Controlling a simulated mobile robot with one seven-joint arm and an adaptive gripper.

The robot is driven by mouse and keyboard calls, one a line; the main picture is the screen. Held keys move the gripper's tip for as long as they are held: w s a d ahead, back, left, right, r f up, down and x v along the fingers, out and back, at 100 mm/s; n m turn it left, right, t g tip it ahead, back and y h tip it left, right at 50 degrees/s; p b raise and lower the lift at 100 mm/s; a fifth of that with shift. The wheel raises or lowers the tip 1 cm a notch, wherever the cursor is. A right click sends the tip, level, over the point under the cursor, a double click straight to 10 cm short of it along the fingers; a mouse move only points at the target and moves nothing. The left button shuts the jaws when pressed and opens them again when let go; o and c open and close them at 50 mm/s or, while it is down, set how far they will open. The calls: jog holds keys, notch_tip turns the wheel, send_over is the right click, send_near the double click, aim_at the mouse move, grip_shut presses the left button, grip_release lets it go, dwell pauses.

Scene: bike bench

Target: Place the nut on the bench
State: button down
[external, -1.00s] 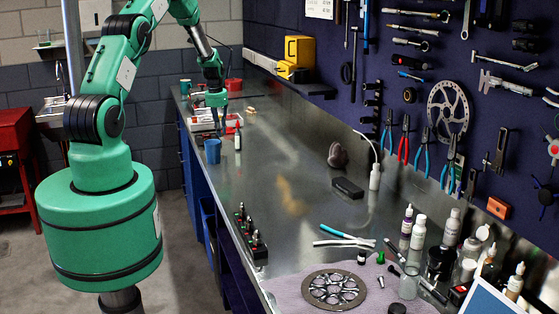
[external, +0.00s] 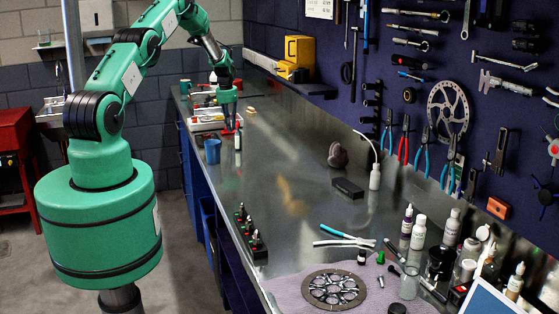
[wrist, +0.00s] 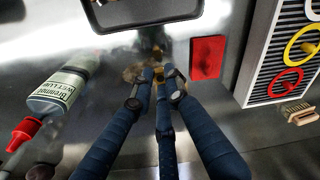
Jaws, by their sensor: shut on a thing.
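My gripper (wrist: 156,80) has dark blue jointed fingers, and they are closed together at the tips. A small brass-coloured piece, which looks like the nut (wrist: 168,70), shows between the fingertips in the wrist view and is mostly hidden by them. In the external view my gripper (external: 229,125) points down low over the far left part of the metal bench (external: 290,170). The nut is too small to make out there. I cannot tell whether it touches the bench.
A red block (wrist: 207,57) lies right of the fingertips, beside a tray of coloured rings (wrist: 252,75). A small brush (wrist: 300,113) lies near the tray. A red-capped bottle (wrist: 58,95) is at left. A blue cup (external: 212,151) stands nearby. The bench middle is mostly clear.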

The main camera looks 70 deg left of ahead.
dwell(0.3)
jog(key=shift+f, duration=1.75)
jog(key=shift+f, duration=0.1)
jog(key=c, duration=1.7)
grip_release()
jog(key=shift+s+d+r, duration=0.1)
jog(key=shift+s+r, duration=0.05)
jog(key=shift+r, duration=1.85)
jog(key=shift+s+d+r, duration=0.15)
jog(key=shift+r, duration=1.9)
jog(key=shift+s+d+r, duration=0.1)
jog(key=shift+s+r, duration=0.05)
jog(key=shift+r, duration=1.85)
